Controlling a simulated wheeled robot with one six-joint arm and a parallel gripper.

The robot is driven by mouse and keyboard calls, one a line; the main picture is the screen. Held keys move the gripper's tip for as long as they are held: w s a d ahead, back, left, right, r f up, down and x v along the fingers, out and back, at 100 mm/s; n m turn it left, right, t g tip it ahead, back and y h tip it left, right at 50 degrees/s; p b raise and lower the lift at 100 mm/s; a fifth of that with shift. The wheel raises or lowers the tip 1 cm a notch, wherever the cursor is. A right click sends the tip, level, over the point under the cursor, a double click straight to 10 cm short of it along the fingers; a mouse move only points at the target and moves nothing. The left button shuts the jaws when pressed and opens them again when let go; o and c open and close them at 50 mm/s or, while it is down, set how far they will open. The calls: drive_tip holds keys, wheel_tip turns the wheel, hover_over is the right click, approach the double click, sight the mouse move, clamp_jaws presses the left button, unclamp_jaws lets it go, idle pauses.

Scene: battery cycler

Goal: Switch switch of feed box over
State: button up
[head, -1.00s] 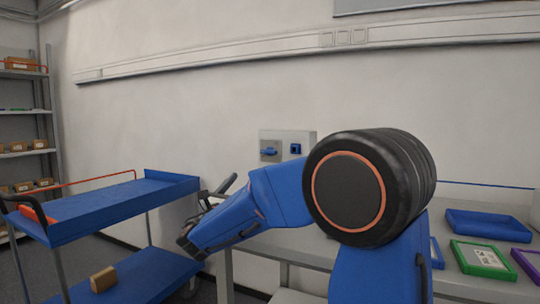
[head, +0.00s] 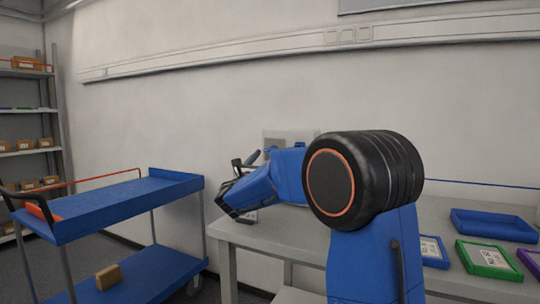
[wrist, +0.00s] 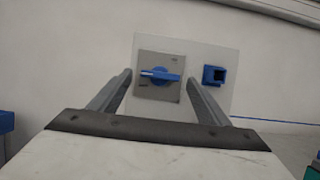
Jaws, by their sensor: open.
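The feed box (wrist: 207,62) is a light grey plate on the wall; in the head view (head: 276,134) my arm hides most of it. Its switch (wrist: 160,75) is a blue rotary handle on a grey square plate. The handle lies nearly level, with a white mark at its left end. A blue socket (wrist: 214,75) is to the right of the switch. My gripper (wrist: 158,80) is open and empty, with its fingers on either side of the switch in the wrist view. I cannot tell how far the fingertips are from the handle. In the head view my gripper (head: 241,168) is beside the box.
A grey workbench (head: 262,238) stands below the box, with a blue tray (head: 492,225) and green-framed tray (head: 487,259) at right. A blue cart (head: 110,208) stands at left, carrying a small brown box (head: 108,277) on its lower shelf. Shelving (head: 30,125) is at far left.

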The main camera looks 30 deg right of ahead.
sight(272, 150)
drive_tip(key=shift+x, duration=1.15)
drive_tip(key=shift+c, duration=0.6)
drive_tip(key=c, duration=0.9)
drive_tip(key=shift+c, duration=0.2)
